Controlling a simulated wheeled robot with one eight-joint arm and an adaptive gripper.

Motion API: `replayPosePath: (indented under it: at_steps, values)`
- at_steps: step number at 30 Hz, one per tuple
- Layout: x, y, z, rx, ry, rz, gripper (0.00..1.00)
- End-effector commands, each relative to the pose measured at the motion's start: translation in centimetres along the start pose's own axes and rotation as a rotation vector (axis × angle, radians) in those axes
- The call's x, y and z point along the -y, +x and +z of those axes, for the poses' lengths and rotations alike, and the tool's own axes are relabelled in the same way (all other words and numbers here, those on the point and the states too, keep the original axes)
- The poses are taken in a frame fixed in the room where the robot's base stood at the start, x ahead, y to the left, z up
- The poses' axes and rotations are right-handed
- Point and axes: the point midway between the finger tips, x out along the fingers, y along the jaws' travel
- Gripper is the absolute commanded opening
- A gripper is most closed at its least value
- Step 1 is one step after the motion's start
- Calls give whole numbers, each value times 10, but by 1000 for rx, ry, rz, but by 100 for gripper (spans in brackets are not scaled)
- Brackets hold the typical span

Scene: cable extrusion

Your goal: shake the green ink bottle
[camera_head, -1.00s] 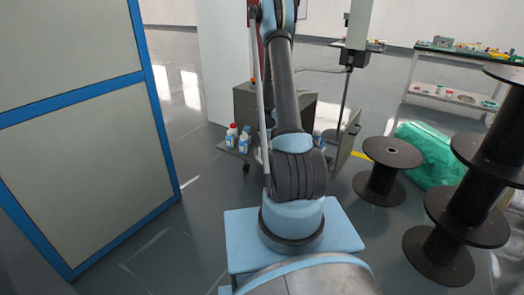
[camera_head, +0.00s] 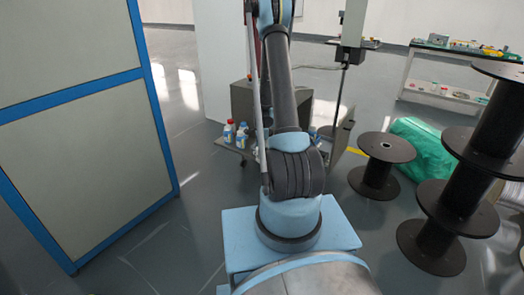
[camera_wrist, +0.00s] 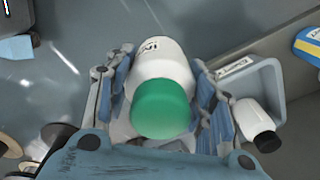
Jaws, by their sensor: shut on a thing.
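The green ink bottle (camera_wrist: 160,75) has a white body and a green cap. It sits between the fingers of my gripper (camera_wrist: 164,85) in the wrist view, with its cap toward the camera. My gripper is shut on its sides. Open floor shows around the bottle at the left, so it is held up off the cart. In the head view my arm covers the gripper and this bottle.
A cart (camera_head: 238,147) carries bottles (camera_head: 235,133) with coloured caps. A black-capped white bottle (camera_wrist: 257,122) stands near a grey bin (camera_wrist: 262,85) right of my gripper. A blue-framed panel (camera_head: 75,110) stands left; black spools (camera_head: 380,160) stand right.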

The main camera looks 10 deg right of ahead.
Motion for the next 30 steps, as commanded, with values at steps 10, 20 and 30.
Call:
replayPosePath:
  at_steps: [10, 20, 30]
  values:
    - [0, -13, -2, 0, 3, 1, 19]
    - [-2, -33, -3, 0, 4, 1, 19]
    - [0, 10, -3, 0, 4, 1, 19]
